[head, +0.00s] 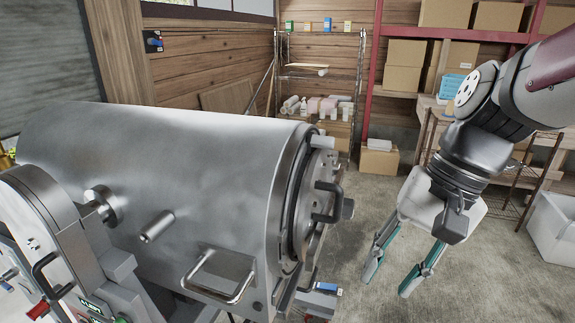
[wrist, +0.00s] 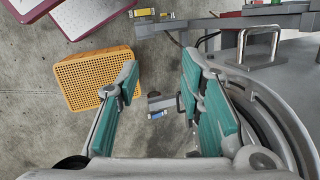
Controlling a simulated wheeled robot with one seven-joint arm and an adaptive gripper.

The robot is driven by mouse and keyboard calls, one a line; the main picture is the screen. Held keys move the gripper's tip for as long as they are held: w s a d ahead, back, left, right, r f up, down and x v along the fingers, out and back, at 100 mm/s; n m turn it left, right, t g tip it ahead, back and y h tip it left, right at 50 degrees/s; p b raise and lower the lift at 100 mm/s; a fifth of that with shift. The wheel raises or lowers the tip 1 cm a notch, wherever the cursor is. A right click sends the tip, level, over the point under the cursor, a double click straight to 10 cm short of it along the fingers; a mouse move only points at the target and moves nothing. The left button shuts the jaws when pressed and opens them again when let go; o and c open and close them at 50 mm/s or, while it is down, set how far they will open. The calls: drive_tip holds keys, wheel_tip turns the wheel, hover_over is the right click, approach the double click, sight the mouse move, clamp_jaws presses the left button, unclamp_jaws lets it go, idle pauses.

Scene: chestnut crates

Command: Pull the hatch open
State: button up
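The hatch (head: 312,205) is a round metal door on the right end of a large steel cylinder (head: 180,170). It looks closed against the cylinder's rim. A dark bar handle (head: 330,200) stands out from its face. My gripper (head: 388,280) hangs to the right of the hatch, apart from it, with fingers pointing down. Its teal-padded fingers are spread and nothing is between them. In the wrist view my gripper (wrist: 160,70) is also open, and a curved grey rim, which may be part of the hatch, shows beside the right finger.
A yellow perforated crate (wrist: 95,78) lies on the concrete floor. A fixed loop handle (head: 220,280) is on the cylinder's side. Shelves with cardboard boxes (head: 403,65) stand at the back, and a white bin (head: 552,225) is at right. The floor between is open.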

drive_tip(key=w+m+g+y+p, duration=0.1)
drive_tip(key=w+m+y+p, duration=0.1)
drive_tip(key=w+m+y, duration=0.25)
drive_tip(key=m+t+y+p, duration=0.5)
drive_tip(key=m+y, duration=0.4)
drive_tip(key=m, duration=0.1)
approach(339, 196)
drive_tip(key=p+x, duration=0.1)
drive_tip(key=x, duration=0.2)
drive_tip(key=f+p+x, duration=0.1)
drive_tip(key=x, duration=0.2)
drive_tip(key=p+x, duration=0.1)
drive_tip(key=x, duration=0.3)
drive_tip(key=shift+w+d+f, duration=0.15)
drive_tip(key=shift+w+f, duration=0.05)
drive_tip(key=shift+w, duration=0.2)
clamp_jaws()
